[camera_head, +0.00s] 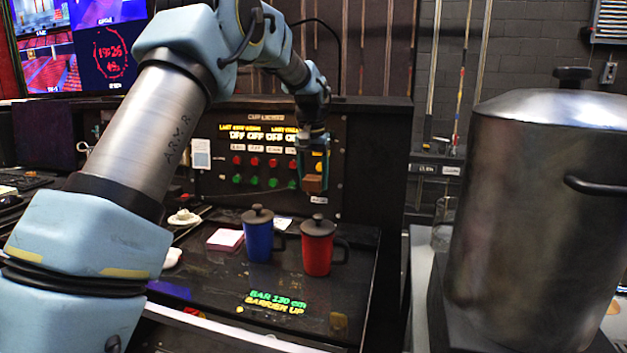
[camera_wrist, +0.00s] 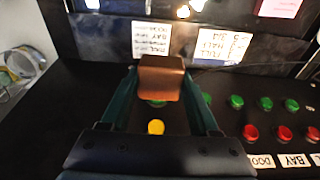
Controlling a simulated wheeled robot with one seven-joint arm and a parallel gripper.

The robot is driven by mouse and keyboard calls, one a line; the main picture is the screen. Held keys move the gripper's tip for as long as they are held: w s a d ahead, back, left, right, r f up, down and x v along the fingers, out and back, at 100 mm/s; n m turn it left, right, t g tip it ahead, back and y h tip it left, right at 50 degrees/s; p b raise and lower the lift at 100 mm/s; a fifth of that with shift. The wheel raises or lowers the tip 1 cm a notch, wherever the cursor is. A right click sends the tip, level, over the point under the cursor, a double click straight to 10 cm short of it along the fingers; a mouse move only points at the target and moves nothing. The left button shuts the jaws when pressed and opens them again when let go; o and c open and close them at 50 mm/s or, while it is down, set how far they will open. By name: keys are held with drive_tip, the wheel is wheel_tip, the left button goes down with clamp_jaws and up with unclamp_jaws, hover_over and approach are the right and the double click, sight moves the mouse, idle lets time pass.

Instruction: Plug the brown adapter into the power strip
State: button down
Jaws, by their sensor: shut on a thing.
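My gripper (camera_head: 315,174) is shut on the brown adapter (camera_head: 313,185) in front of the button panel, above the black desk. In the wrist view the brown adapter (camera_wrist: 161,77) sits between the two dark green fingertips, a small block with its lighter face toward the camera. It appears clear of the desk. I cannot pick out the power strip with certainty in either view.
A blue mug (camera_head: 258,236) and a red mug (camera_head: 318,246) with dark lids stand on the desk (camera_head: 215,290) below my gripper. The panel (camera_head: 265,150) has red and green buttons. A large metal pot (camera_head: 545,200) stands at right. A pink-sided note block (camera_head: 226,240) lies left of the mugs.

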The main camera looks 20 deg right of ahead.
sight(314, 177)
drive_tip(key=shift+r+p, duration=1.7)
drive_tip(key=shift+r, duration=0.3)
drive_tip(key=shift+f, duration=0.1)
